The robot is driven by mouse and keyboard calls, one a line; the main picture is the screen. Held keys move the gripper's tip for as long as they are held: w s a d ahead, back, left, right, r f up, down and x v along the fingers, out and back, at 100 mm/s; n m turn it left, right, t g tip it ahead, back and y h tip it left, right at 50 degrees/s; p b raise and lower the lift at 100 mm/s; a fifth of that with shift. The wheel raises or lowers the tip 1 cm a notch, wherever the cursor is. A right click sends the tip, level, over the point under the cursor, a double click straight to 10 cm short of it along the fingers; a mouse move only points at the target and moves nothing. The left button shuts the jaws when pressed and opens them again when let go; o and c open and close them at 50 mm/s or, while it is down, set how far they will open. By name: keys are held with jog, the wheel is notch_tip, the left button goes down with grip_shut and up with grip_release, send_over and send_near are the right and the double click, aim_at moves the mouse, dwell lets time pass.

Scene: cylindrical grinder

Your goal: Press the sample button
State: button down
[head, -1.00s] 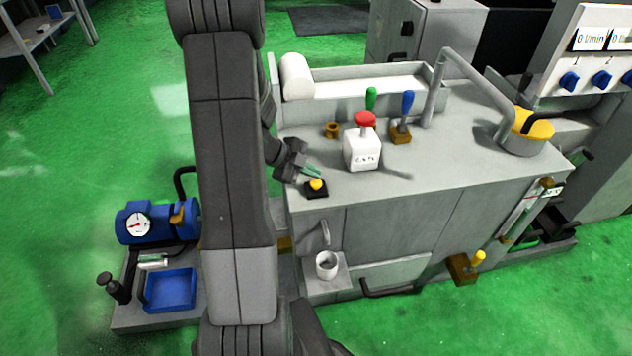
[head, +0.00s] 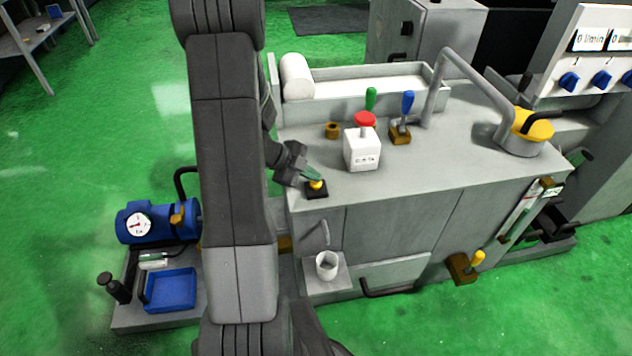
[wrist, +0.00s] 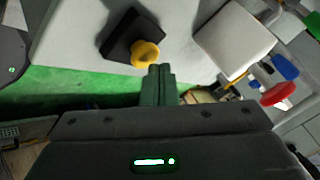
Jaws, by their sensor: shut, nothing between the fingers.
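The sample button is most likely the yellow round button (head: 316,185) on a black square base (head: 317,194), at the near left corner of the grey machine top. It also shows in the wrist view as a yellow knob (wrist: 146,54) on its black base (wrist: 119,40). My gripper (head: 314,176) is shut and empty, its green fingertips over the button in the head view. In the wrist view the fingertips (wrist: 160,70) lie right beside the button's edge. I cannot tell whether they touch it. The fingertips partly cover the button in the head view.
A white box with a red knob (head: 362,150) stands right of the button. Behind are a brass ring (head: 332,130), a green-handled lever (head: 371,98) and a blue-handled lever (head: 407,104). A white cup (head: 327,265) sits on a lower ledge.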

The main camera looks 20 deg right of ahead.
aim_at(312, 183)
jog(key=shift+f, duration=0.55)
dwell(0.5)
jog(key=shift+r, duration=0.1)
jog(key=shift+r+p, duration=0.9)
jog(key=shift+p, duration=0.2)
notch_tip(312, 183, up, 5)
jog(key=p, duration=0.5)
jog(key=shift+p, duration=0.3)
jog(key=shift+f, duration=0.1)
notch_tip(312, 183, down, 3)
jog(key=b, duration=0.6)
jog(key=shift+r, duration=0.35)
